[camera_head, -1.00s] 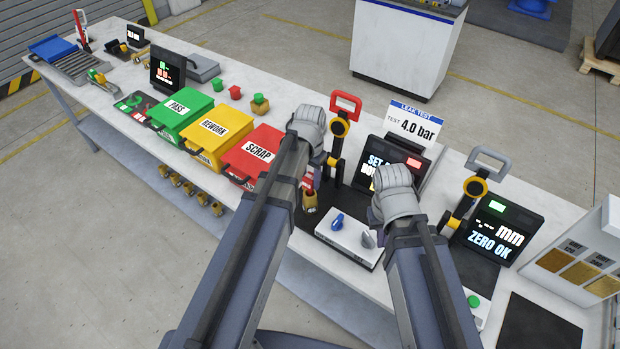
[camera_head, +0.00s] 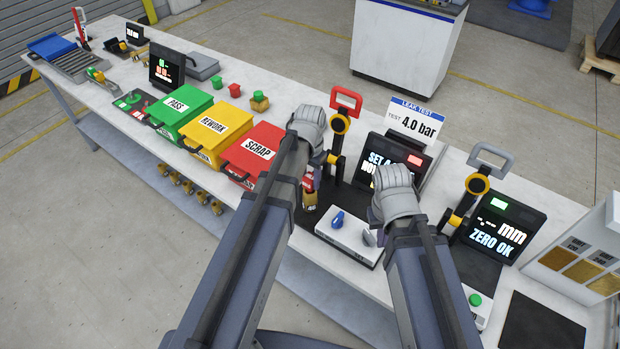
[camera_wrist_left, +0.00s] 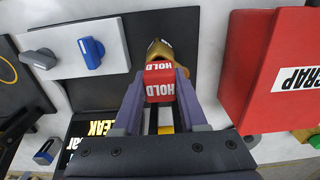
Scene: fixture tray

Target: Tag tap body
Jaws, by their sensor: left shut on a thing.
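The brass tap body (camera_head: 310,205) stands on the dark mat of the leak test station, beside the white knob box. It also shows in the left wrist view (camera_wrist_left: 160,50), partly hidden by the tag. My left gripper (camera_wrist_left: 159,82) is shut on a red tag (camera_wrist_left: 159,80) lettered HOLD. The tag is right at the tap body; I cannot tell whether it is hooked on or just touching. In the head view the tag (camera_head: 308,184) shows just above the brass. My right gripper is near the leak test display, its fingers mostly hidden behind its own wrist.
The red scrap bin (camera_head: 254,152) stands left of the station. The white knob box (camera_head: 346,238) with blue and grey knobs is close on the right. A red-handled clamp (camera_head: 342,125) stands behind, next to the leak test display (camera_head: 388,160).

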